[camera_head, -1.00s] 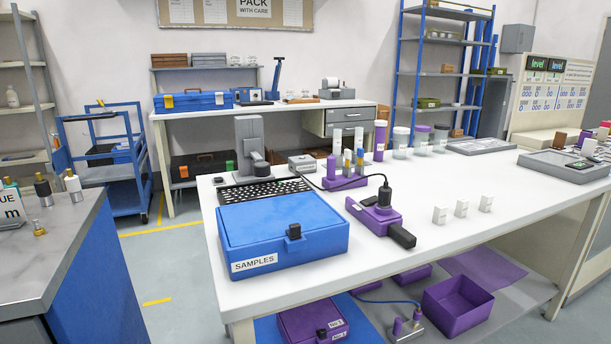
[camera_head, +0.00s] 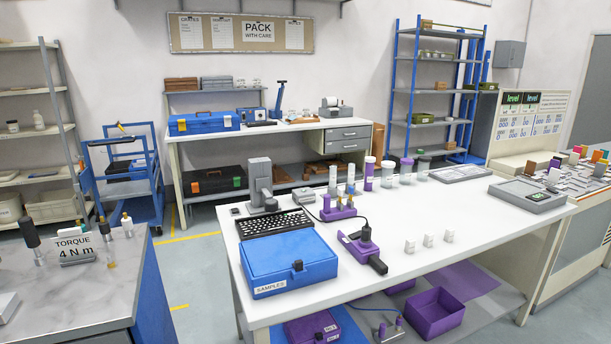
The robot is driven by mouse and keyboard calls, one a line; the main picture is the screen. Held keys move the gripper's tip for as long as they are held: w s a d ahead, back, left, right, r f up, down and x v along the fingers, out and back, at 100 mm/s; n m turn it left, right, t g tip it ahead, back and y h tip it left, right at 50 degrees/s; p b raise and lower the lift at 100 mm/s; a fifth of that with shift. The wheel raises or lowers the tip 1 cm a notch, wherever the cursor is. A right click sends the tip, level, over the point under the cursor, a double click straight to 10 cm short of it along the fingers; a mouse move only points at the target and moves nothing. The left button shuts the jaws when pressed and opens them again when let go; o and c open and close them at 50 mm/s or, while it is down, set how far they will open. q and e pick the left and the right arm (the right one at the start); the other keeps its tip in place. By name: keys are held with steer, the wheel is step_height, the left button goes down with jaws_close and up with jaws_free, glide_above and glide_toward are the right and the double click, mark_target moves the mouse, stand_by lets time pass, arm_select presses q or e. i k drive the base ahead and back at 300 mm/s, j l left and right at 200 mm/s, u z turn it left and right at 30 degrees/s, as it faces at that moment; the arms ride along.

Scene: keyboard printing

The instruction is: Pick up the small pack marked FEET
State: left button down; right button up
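Three small white packs stand in a row on the white worktable (camera_head: 470,215), right of its middle: a left one (camera_head: 410,247), a middle one (camera_head: 429,241) and a right one (camera_head: 447,237). Each has faint marks on its face, too small to read, so I cannot tell which one is marked FEET. Neither of my grippers is in view.
A blue SAMPLES case (camera_head: 290,262), a keyboard (camera_head: 273,222) and a purple device with a black plug (camera_head: 362,246) stand left of the packs. Tubes and jars line the back. A grey bench (camera_head: 85,285) is at left. Table space right of the packs is clear.

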mark_target(429, 238)
steer(key=z, duration=0.7)
